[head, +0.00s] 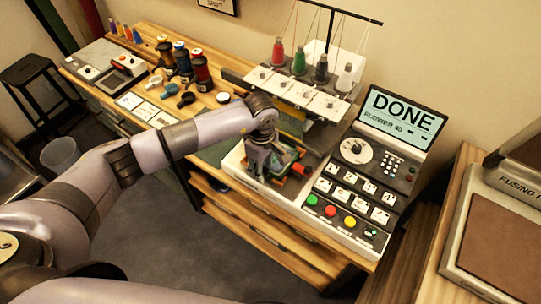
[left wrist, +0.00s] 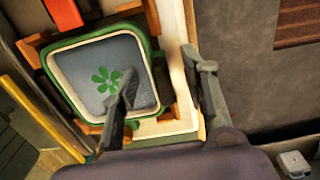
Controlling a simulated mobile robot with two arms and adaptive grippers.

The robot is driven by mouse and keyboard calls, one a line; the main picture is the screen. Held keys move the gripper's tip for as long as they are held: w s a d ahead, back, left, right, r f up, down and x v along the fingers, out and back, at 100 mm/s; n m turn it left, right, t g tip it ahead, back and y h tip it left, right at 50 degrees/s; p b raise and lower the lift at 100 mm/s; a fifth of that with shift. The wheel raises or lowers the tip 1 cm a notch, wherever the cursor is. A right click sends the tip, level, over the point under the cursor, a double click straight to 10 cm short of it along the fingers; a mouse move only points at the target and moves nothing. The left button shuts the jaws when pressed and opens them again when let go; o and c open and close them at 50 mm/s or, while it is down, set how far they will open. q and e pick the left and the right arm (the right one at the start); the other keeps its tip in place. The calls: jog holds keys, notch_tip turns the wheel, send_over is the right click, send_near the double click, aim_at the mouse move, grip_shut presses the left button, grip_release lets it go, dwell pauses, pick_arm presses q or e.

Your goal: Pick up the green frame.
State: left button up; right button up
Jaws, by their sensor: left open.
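The green frame (left wrist: 64,89) shows in the left wrist view as a rounded square hoop with a pale inner rim. It holds grey-blue cloth with a green flower (left wrist: 106,79) on it. It rests in a wooden holder on the machine's pale bed. In the head view the green frame (head: 289,157) is partly hidden by my left gripper (head: 263,175), which points down over it. In the left wrist view my left gripper (left wrist: 162,95) is open and empty. One finger is over the cloth, the other outside the frame's right side. I cannot tell whether either touches. My right gripper is not in view.
The embroidery machine carries several thread cones (head: 299,63). Its control panel (head: 353,190) and screen (head: 402,118) reading "DONE" stand right of the frame. A red part (left wrist: 64,14) adjoins the frame's holder. Thread spools (head: 202,68) stand on the wooden table at the back left.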

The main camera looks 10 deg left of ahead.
pick_arm(q)
jog(key=shift+c, duration=0.5)
grip_shut()
